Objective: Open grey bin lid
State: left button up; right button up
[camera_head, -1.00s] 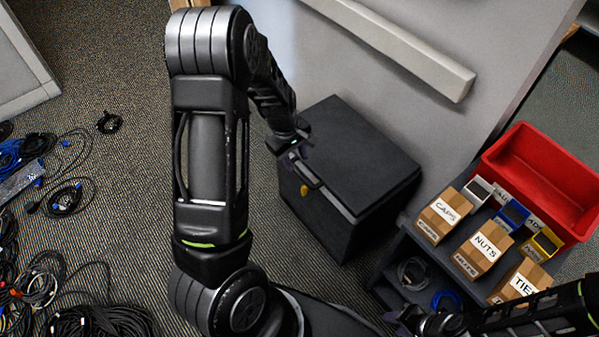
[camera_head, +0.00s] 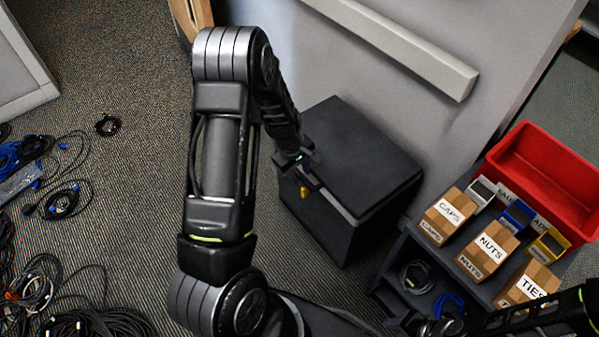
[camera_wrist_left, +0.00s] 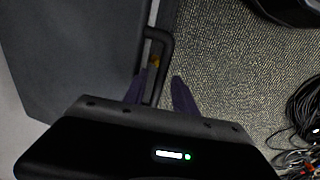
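The dark grey bin (camera_head: 365,150) stands on the carpet against the wall, its lid (camera_head: 355,140) shut. A black bar handle (camera_wrist_left: 168,42) runs along the lid's front edge in the left wrist view, with a small yellow part (camera_head: 304,192) beside it. My left gripper (camera_head: 312,182) is at this front edge. In the left wrist view its two fingers (camera_wrist_left: 158,84) are spread apart, with the handle between them; whether they touch it I cannot tell. My right gripper (camera_head: 425,325) is at the bottom right, dark and partly cut off, so its fingers are unclear.
A dark shelf unit (camera_head: 400,250) to the right holds a red bin (camera_head: 545,175), labelled cardboard boxes (camera_head: 488,250) and coiled cables. Loose cables (camera_head: 60,290) lie on the carpet at the left. A wall with a pale rail (camera_head: 400,45) stands behind the bin.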

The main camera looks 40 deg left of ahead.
pick_arm(q)
grip_shut()
dwell(1.2)
